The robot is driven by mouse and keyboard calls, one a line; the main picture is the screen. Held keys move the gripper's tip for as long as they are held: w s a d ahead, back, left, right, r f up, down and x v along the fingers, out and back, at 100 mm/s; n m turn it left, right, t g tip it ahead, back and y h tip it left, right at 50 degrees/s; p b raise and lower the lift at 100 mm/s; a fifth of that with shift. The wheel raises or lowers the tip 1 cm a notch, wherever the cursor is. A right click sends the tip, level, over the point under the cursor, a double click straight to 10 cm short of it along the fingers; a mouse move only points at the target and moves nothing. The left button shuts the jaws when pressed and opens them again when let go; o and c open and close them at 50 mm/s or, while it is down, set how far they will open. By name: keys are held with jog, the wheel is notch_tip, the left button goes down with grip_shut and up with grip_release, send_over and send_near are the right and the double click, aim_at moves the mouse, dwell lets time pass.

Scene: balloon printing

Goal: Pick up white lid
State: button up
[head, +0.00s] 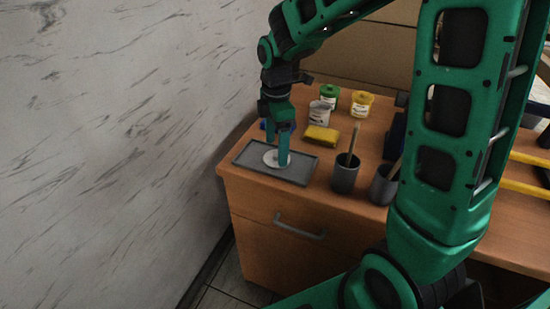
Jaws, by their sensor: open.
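The white lid (271,160) is a flat round disc lying on a grey tray (302,178) near the front left of the wooden cabinet top. My gripper (277,160) points down over the lid, with its teal fingers spread apart. The fingertips are at the lid, one near its right side and one toward its back left. The fingers hide part of the lid. I cannot tell whether they touch it.
Behind the tray stand a white jar (319,115), a green-lidded jar (329,97) and a yellow-lidded jar (361,104). A yellow sponge (321,136) lies beside the tray. A grey cup with a brush (344,174) stands to its right. A marble wall (120,130) is at left.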

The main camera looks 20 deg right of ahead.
aim_at(270, 159)
jog(key=shift+f, duration=1.25)
jog(key=c, duration=0.8)
jog(key=shift+r, duration=0.1)
